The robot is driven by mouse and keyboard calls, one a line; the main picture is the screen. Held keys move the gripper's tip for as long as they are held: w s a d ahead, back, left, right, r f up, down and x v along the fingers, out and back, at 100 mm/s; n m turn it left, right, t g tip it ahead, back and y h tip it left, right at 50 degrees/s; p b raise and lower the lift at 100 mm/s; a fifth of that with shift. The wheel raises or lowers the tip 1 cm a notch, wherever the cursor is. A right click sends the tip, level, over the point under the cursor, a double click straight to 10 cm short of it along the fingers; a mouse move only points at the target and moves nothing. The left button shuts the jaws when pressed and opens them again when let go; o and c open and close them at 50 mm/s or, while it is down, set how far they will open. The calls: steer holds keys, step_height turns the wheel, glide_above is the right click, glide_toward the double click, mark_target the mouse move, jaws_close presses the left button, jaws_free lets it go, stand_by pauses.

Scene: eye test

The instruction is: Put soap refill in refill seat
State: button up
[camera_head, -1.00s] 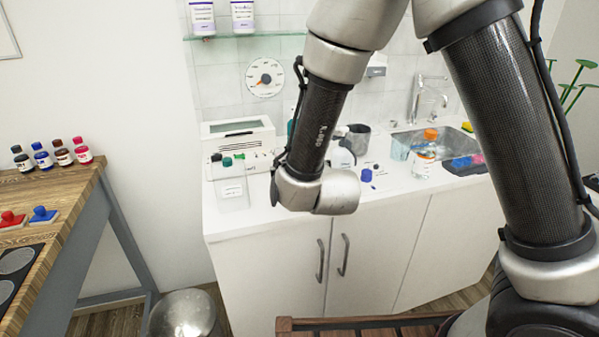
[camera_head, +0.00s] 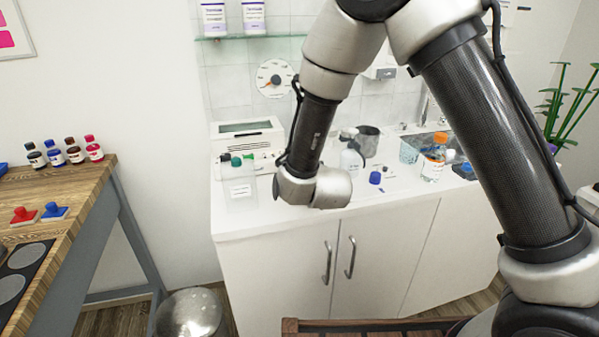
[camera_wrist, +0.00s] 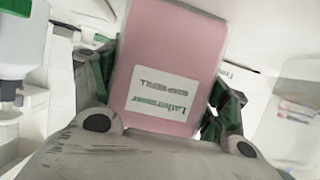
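The soap refill (camera_wrist: 172,65) is a pink block with a white label, upside down in the wrist view. My gripper (camera_wrist: 160,95) has green-lined fingers against both sides of the refill and is shut on it. In the head view the wrist end of my arm hangs over the counter; the fingers and the refill are hidden behind it. A white wall unit (camera_head: 380,73) is partly covered by my arm. I cannot tell whether the refill seat is there; I do not clearly see it.
The white counter (camera_head: 285,222) holds a clear container (camera_head: 240,192), a blue-capped item (camera_head: 375,178), a grey mug (camera_head: 367,140) and an orange-capped bottle (camera_head: 433,160). A glass shelf (camera_head: 270,36) is above. A wooden table (camera_head: 75,190) stands left, a metal bin (camera_head: 190,315) below.

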steer(key=shift+c, duration=0.7)
steer(key=shift+r, duration=0.1)
